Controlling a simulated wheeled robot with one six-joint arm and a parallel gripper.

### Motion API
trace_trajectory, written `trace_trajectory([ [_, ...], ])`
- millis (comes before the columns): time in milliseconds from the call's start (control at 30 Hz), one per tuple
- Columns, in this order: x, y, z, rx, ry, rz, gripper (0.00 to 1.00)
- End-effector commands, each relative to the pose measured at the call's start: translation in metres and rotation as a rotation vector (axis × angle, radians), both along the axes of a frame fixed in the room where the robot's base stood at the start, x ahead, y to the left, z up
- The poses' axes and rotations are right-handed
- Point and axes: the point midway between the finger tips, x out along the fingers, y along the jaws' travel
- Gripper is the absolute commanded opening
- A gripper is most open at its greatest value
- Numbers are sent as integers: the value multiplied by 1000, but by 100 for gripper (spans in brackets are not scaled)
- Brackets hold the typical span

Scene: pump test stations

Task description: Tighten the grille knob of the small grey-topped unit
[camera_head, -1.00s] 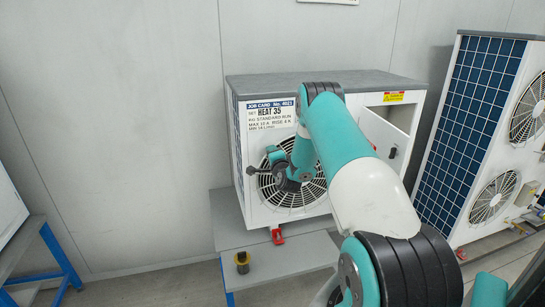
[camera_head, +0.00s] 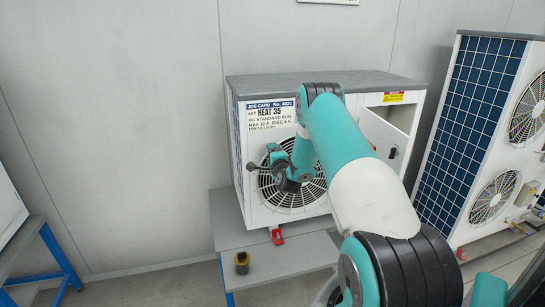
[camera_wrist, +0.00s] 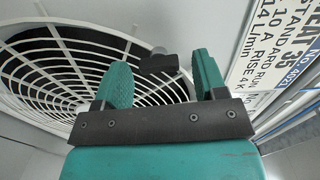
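The small white unit with a grey top (camera_head: 360,80) stands on a low grey stand. Its round fan grille (camera_head: 313,198) is partly behind my arm. My gripper (camera_head: 264,167) is in front of the grille's left side. In the wrist view my gripper (camera_wrist: 161,72) has its two teal fingers spread apart. A dark knob (camera_wrist: 158,62) shows in the gap between the fingertips, nearer the left finger; clear space shows on its right. I cannot tell whether the left finger touches it. The grille (camera_wrist: 50,62) fills the left of the wrist view.
A job card (camera_head: 266,114) is on the unit's front, above the grille. A small door (camera_head: 384,138) stands open on the right. A red valve handle (camera_head: 277,236) and a dark cup (camera_head: 242,262) are low in front. A larger two-fan unit (camera_head: 470,130) stands at right.

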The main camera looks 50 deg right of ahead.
Motion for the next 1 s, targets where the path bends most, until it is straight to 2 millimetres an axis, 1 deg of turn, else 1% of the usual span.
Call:
trace_trajectory([
  [267,0,0,-1,1,2,0,66],
  [433,-7,4,-4,2,3,1,66],
  [667,-35,20,-11,4,1,-1,66],
  [800,-52,30,-10,3,1,-3,66],
  [1000,-73,44,-10,2,0,-2,66],
])
